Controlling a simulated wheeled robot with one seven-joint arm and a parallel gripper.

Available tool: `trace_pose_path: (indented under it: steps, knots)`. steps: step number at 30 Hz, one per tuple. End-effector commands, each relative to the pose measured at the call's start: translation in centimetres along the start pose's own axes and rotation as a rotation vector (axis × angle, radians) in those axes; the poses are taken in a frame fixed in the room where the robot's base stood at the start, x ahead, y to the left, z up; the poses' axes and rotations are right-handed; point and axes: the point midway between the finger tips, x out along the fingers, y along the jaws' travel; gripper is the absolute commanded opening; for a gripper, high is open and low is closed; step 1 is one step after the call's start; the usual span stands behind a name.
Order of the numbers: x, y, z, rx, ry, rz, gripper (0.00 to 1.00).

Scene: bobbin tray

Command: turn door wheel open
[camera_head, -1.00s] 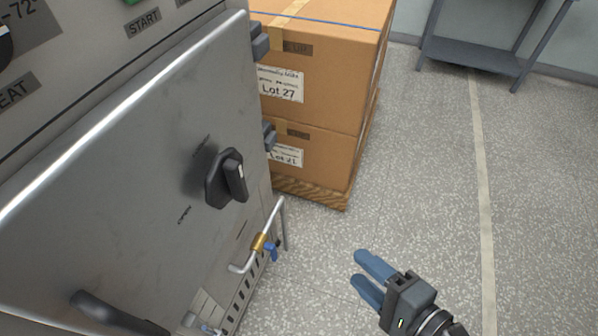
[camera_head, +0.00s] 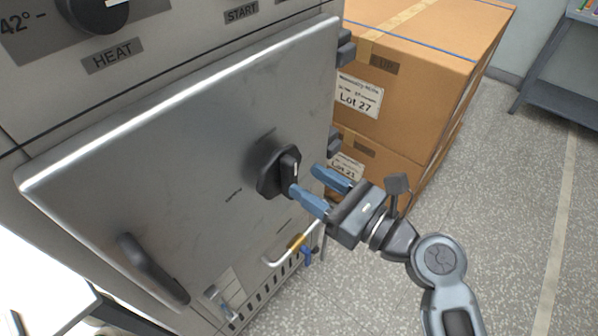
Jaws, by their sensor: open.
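The black door wheel (camera_head: 270,180), a knob with a raised grip bar and a white mark, sits on the grey metal door (camera_head: 190,130) of the cabinet. The door lies flush with the cabinet front. My gripper (camera_head: 305,184) is open, its two blue fingers pointing left at the knob. The lower finger's tip overlaps the knob's right edge in the picture; the upper finger is to the right of it. I cannot tell whether they touch.
A black door handle (camera_head: 150,268) is at the door's lower left. A pipe with a blue valve lever (camera_head: 307,257) lies below my gripper. Stacked cardboard boxes (camera_head: 420,60) stand behind, right of the cabinet. A grey shelf (camera_head: 560,105) is at the far right. Floor at right is clear.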

Motion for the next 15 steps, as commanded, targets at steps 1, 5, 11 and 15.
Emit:
trace_pose_path:
  steps: [1, 5, 11, 15]
  knots:
    - [0.9, 0.0, 0.1, -0.001, -0.001, 0.002, 0.49]
    - [2.5, 0.0, 0.1, 0.000, -0.001, 0.001, 0.49]
    - [3.6, 0.0, 0.0, -0.002, 0.000, -0.002, 0.49]
    - [3.7, 0.0, 0.0, -0.002, 0.001, -0.002, 0.49]
